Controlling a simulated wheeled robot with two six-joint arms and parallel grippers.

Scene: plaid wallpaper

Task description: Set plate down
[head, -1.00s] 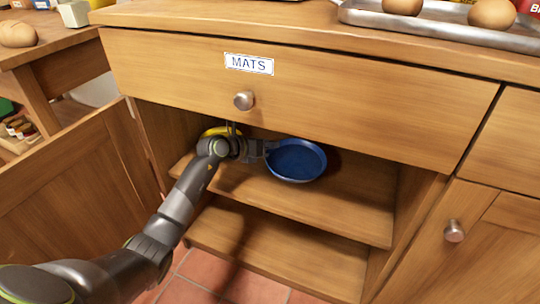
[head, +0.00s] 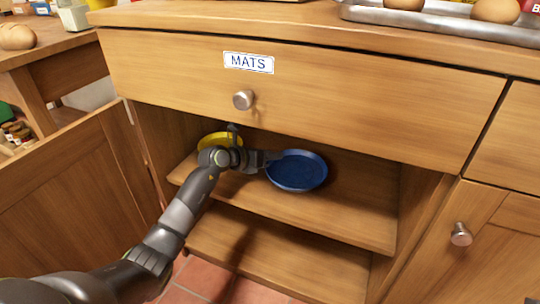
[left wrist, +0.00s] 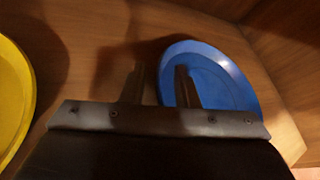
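A blue plate (head: 300,172) lies on the upper shelf inside the open cabinet and looks flat. It also shows in the left wrist view (left wrist: 225,80). My left gripper (head: 272,157) is at the plate's left rim. In the left wrist view its two fingers (left wrist: 160,75) stand apart, one overlapping the plate and one outside its rim. Whether either finger touches the plate is unclear. A yellow plate (head: 213,140) sits further left on the shelf, partly hidden by my left arm; it also shows in the left wrist view (left wrist: 12,95). My right gripper is not in view.
The upper shelf (head: 350,215) is bare right of the blue plate. A lower shelf (head: 280,262) lies below. The drawer labelled MATS (head: 320,100) hangs close above, and the open door (head: 75,205) stands left. A metal tray (head: 450,28) with eggs is on the counter.

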